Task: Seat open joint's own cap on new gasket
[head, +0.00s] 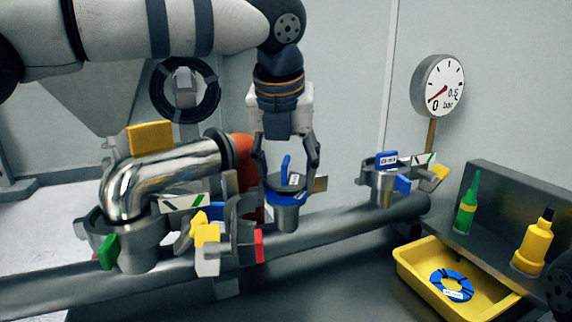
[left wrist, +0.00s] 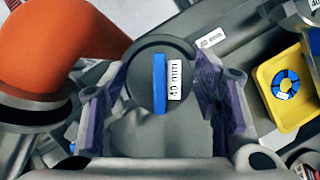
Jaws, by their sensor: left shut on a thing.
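The grey round cap (head: 290,181) has an upright blue fin. In the left wrist view the cap (left wrist: 140,68) has a "40 mm" label beside the fin. My left gripper (head: 290,176) comes from above and is shut on the cap, a finger on each side. Just beneath is a blue gasket ring (head: 287,199) at the top of a grey pipe stub (head: 287,218). The cap looks level and close over the ring; I cannot tell if they touch. Open clamp pieces (head: 240,238) are at the left of the stub.
A shiny elbow pipe (head: 170,168) and orange elbow (head: 246,160) stand left. Another capped joint (head: 384,178) stands right. A yellow tray (head: 412,262) holds a blue ring (head: 437,284) with dark marks. Green (head: 466,208) and yellow (head: 533,245) bottles and a gauge (head: 438,86) are at the right.

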